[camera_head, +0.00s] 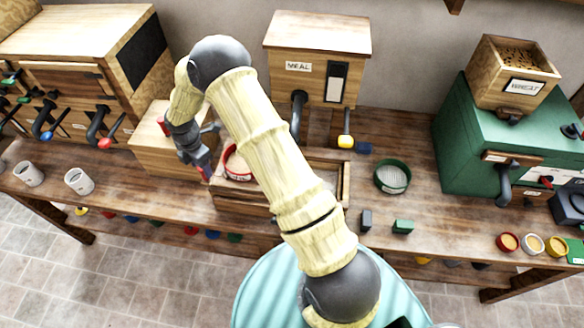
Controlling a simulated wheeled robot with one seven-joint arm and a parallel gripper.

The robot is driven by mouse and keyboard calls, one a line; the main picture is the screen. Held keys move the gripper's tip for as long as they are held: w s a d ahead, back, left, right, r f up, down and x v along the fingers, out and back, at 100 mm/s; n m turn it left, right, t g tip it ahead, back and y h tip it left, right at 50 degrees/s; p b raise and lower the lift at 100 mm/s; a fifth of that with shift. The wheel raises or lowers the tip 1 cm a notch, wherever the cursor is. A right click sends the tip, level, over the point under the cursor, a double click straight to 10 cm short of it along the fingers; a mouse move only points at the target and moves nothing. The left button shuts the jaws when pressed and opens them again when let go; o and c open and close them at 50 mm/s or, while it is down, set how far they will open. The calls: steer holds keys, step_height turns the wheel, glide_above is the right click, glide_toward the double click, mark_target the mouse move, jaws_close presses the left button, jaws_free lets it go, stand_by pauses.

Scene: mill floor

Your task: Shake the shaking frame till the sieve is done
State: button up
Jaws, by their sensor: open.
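The shaking frame (236,199) is a low wooden frame on the bench, its middle hidden behind my arm. A round red-rimmed sieve (231,174) sits in its left part, with pale material inside and its right side partly covered by my arm. My gripper (204,167) is open and points down just left of the red sieve, near the frame's left end. I cannot tell whether its fingers touch the frame or surround any part of it. A green-rimmed sieve (392,190) with a grey mesh lies on the bench to the right.
A wooden MEAL cabinet (318,62) stands behind the frame. A green mill (470,135) with a wheat hopper (512,75) is at right. A wooden box (150,150) is close behind my gripper. Two white cups (79,182) stand at left. Small blocks (403,227) lie near the front edge.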

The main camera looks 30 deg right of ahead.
steer(key=shift+r+p, duration=2.8)
steer(key=shift+r, duration=1.6)
steer(key=s+d+r+m+t+b, duration=0.1)
steer(key=s+d+r+m+b, duration=0.1)
steer(key=s+m, duration=0.5)
steer(key=s+d+r+m+b, duration=0.3)
steer(key=s+d+m, duration=0.3)
steer(key=s+m, duration=0.2)
steer(key=s+d+r+m+t+b, duration=0.1)
steer(key=s+d+r+m+b, duration=0.2)
steer(key=s+m, duration=0.4)
steer(key=shift+s+d+r+m+t+b, duration=0.25)
steer(key=shift+s+d+m+b, duration=0.2)
steer(key=shift+s+d, duration=0.6)
